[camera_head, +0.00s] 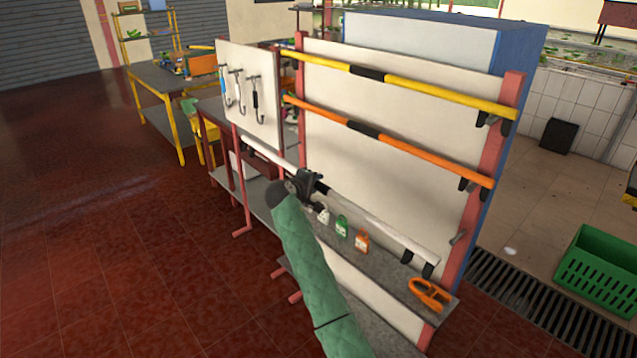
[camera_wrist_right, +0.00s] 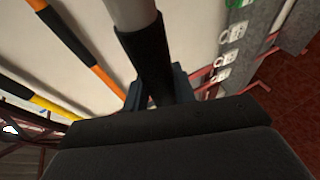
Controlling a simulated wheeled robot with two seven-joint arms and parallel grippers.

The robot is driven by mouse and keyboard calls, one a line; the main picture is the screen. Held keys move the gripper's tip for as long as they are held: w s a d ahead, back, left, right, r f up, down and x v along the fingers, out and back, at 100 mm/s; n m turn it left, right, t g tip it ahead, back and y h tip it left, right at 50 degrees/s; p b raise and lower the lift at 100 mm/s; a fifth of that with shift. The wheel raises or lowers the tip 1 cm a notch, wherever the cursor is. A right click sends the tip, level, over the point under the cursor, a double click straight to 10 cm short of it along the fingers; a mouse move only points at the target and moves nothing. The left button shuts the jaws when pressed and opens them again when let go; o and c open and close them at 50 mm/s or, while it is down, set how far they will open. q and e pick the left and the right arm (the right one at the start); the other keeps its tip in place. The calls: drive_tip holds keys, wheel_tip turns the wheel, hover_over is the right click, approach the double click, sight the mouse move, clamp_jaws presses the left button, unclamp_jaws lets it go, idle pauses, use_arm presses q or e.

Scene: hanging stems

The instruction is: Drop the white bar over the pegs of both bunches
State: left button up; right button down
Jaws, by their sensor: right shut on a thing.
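The white bar (camera_head: 385,229) slants across the front of the white panel, below the orange bar. My right gripper (camera_head: 303,185) is shut on the bar's black middle sleeve. In the right wrist view the sleeve (camera_wrist_right: 148,62) sits between my right gripper's fingers (camera_wrist_right: 158,88). Two black pegs (camera_head: 417,262) show at the bar's right end; I cannot tell whether they touch it. A grey bracket (camera_head: 458,238) on the right red post stands clear of the bar's end. The bar's left end (camera_head: 262,149) is near the left red post. My left gripper is out of view.
A yellow bar (camera_head: 430,92) and an orange bar (camera_head: 420,162) hang above on brackets. A grey shelf (camera_head: 385,285) below holds padlocks (camera_head: 342,227) and an orange clamp-like item (camera_head: 430,294). A green crate (camera_head: 600,270) stands at right. The red floor at left is clear.

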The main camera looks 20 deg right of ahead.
drive_tip(key=s+a, duration=0.3)
drive_tip(key=a, duration=0.5)
drive_tip(key=shift+s+a, duration=0.15)
drive_tip(key=shift+a, duration=0.1)
idle(0.6)
